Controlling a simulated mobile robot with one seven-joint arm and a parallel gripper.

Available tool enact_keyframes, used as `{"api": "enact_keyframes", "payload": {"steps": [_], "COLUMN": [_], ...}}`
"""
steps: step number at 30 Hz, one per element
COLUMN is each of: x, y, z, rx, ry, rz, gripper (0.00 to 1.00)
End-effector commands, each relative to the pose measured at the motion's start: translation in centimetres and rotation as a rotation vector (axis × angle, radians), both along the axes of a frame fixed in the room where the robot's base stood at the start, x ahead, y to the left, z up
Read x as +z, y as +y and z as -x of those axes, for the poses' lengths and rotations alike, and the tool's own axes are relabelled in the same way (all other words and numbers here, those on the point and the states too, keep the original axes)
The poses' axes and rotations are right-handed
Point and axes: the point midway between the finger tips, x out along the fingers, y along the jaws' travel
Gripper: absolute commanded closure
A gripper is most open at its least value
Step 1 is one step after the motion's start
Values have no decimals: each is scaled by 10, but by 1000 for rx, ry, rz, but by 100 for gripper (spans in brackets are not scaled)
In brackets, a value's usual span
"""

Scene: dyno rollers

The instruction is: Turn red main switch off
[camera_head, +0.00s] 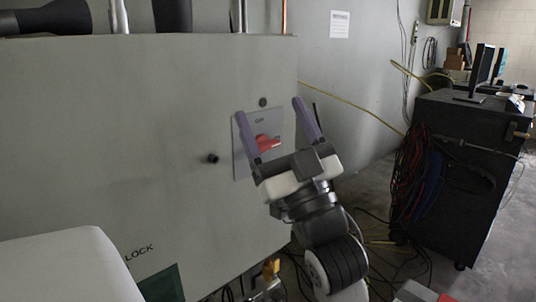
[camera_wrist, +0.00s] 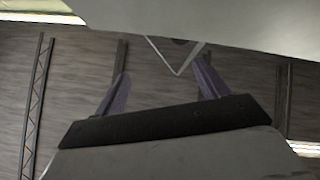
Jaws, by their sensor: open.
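The red main switch (camera_head: 267,143) sits on a light grey plate (camera_head: 240,150) on the front of the large grey cabinet (camera_head: 120,130) in the head view. Its handle lies roughly sideways, and part of it is hidden behind my gripper. My gripper (camera_head: 272,108) is open, with its two purple fingers apart and the switch seen between them. I cannot tell how far the fingers are from the switch. In the wrist view my gripper (camera_wrist: 160,72) is open and empty below a grey panel edge, and the red switch is not seen there.
A small black knob (camera_head: 212,158) sticks out of the cabinet left of the plate. A black cart (camera_head: 465,170) with hanging cables stands at the right. Loose cables lie on the floor between cabinet and cart. A white rounded surface (camera_head: 70,265) fills the lower left.

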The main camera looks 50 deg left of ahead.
Motion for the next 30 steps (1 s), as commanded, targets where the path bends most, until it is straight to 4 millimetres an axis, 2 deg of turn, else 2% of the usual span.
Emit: {"api": "enact_keyframes", "payload": {"steps": [1,3,6,12,17,20,23,30], "x": [-8,-19,-38,-69,-80,-80,-79,-78], "y": [-1,-3,-15,-50,-65,-62,-48,3], "z": [-23,-45,-65,-74,-72,-71,-70,-70], "rx": [11,48,102,188,218,225,229,230], "ry": [45,109,182,251,264,264,264,265], "rz": [94,231,422,713,811,826,825,824], "gripper": [27,27,27,27,27,27,27,27]}}
